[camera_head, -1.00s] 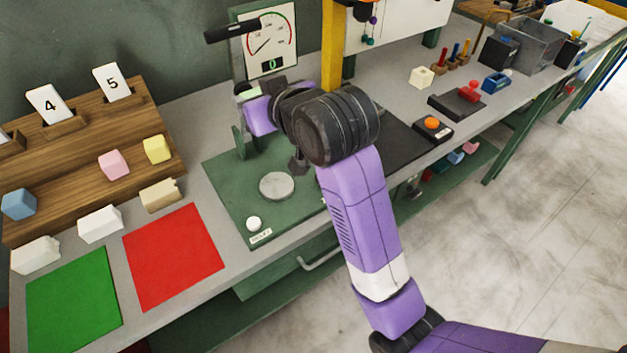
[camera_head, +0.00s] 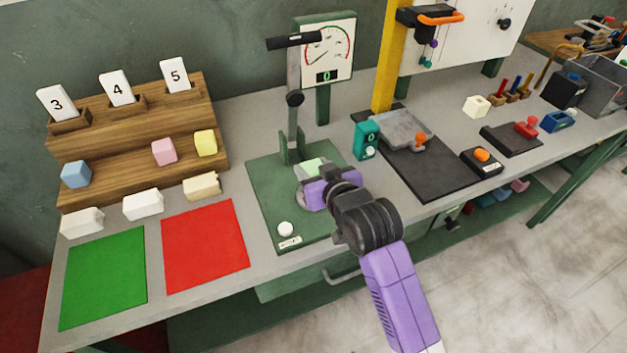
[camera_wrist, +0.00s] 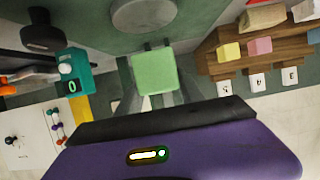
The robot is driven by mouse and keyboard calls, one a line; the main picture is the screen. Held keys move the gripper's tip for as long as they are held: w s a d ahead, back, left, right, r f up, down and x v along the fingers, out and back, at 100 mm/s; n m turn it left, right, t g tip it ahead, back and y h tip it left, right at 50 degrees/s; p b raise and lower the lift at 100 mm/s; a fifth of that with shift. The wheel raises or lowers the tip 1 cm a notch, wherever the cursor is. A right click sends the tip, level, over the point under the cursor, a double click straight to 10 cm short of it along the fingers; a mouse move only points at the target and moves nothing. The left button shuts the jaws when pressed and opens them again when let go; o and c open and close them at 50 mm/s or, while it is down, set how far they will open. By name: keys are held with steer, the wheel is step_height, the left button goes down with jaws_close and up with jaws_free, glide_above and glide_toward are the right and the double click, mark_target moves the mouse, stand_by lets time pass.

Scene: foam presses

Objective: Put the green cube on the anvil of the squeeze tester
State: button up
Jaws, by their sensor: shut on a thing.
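The light green cube (camera_head: 313,166) is held in my gripper (camera_head: 315,180), low over the green base of the squeeze tester (camera_head: 266,190). In the wrist view the cube (camera_wrist: 155,72) sits between the two fingers of my gripper (camera_wrist: 155,82). The anvil is a round grey disc, mostly hidden by my gripper in the head view, with its left edge (camera_head: 301,200) showing. In the wrist view the anvil (camera_wrist: 143,14) lies beyond the cube, offset towards the top. I cannot tell the gap in height. The tester's lever (camera_head: 293,62) stands up behind the cube.
A dial (camera_head: 328,50) stands behind the tester. A teal device (camera_head: 366,140) and a black plate (camera_head: 425,170) are to the right. A white button (camera_head: 286,229) is at the base front. Red (camera_head: 205,250) and green (camera_head: 103,280) mats and a wooden rack (camera_head: 125,140) are left.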

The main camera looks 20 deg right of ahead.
steer(key=shift+f, duration=2.1)
steer(key=o, duration=1.3)
steer(key=shift+f, duration=0.15)
steer(key=shift+r, duration=0.3)
steer(key=shift+s, duration=0.4)
steer(key=v, duration=1.1)
steer(key=shift+r+b, duration=0.15)
steer(key=shift+b, duration=0.15)
steer(key=shift+s, duration=0.1)
